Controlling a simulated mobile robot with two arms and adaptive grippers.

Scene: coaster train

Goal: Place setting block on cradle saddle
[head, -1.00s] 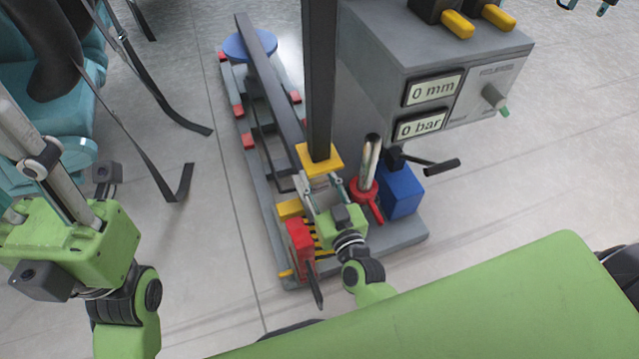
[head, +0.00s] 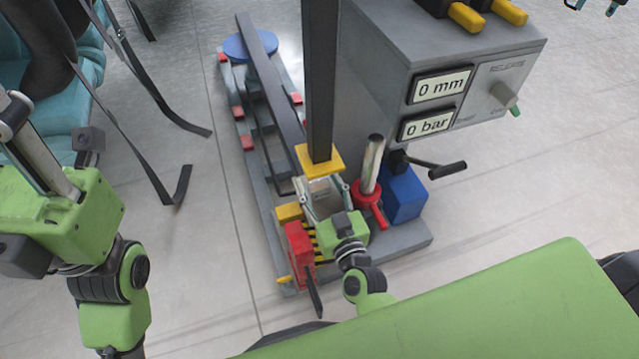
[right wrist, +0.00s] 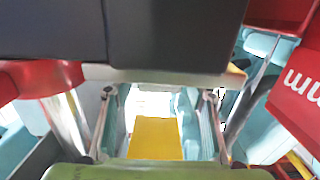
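My right gripper (head: 322,188) reaches in at the low front end of the machine. Its two fingers stand wide apart, just below the yellow plate (head: 319,160) at the foot of the dark upright post. A pale surface shows between the fingers. In the right wrist view, a yellow surface (right wrist: 155,138) lies between the fingers with gaps on both sides. I cannot tell for sure which part is the setting block or the cradle saddle. A yellow block (head: 289,212) sits left of the fingers. My left gripper (head: 30,150) is at the left edge, partly cut off, away from the machine.
A red rack (head: 299,246) stands left of my right gripper. A red-collared jack (head: 366,190) and a blue box (head: 403,195) stand right of it. The grey console (head: 440,50) shows 0 mm and 0 bar.

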